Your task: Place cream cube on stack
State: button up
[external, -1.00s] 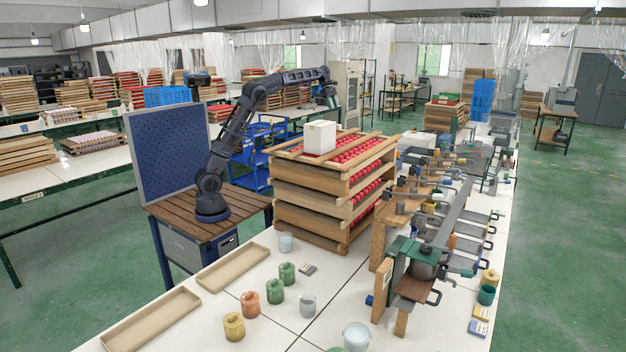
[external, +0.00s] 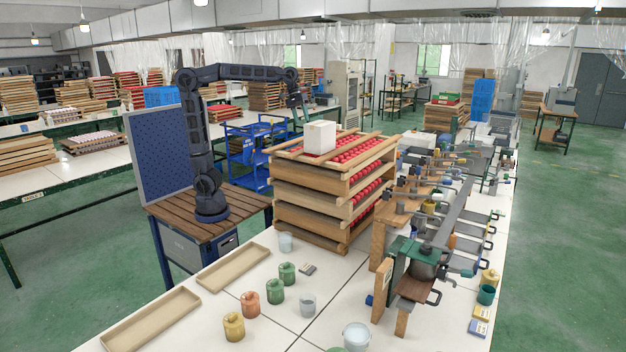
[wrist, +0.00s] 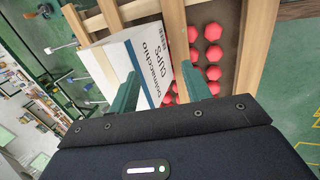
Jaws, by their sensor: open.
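The cream cube (external: 320,137) is a whitish box resting upright on the slats at the top of the stack of wooden trays (external: 330,190). In the wrist view the box (wrist: 143,62) shows a side printed with "polmacchio CUPS". My gripper (wrist: 160,88) is open with two green fingers, and the box's lower part appears between them in the picture. I cannot tell that it touches the box. In the external view my gripper (external: 298,115) hangs up and to the left of the box, apart from it. Nothing is held.
The top tray holds red pieces (wrist: 208,55) between wooden bars. A blue cart (external: 250,150) stands behind the stack. Jars (external: 249,304) and two long shallow trays (external: 235,267) are on the white table. A clamp rack (external: 440,240) stands to the right.

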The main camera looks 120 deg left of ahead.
jog(key=s+d+f+m, duration=0.3)
jog(key=s+d+m, duration=0.1)
jog(key=d, duration=0.5)
jog(key=s+d+f+m, duration=0.3)
jog(key=d+m, duration=0.1)
jog(key=d, duration=0.4)
jog(key=s+d+f+m, duration=0.9)
jog(key=s+d+f, duration=0.2)
jog(key=s+f, duration=0.1)
jog(key=shift+s+m+t, duration=0.25)
jog(key=shift+m+t, duration=0.05)
jog(key=shift+m, duration=0.1)
jog(key=shift+o, duration=0.2)
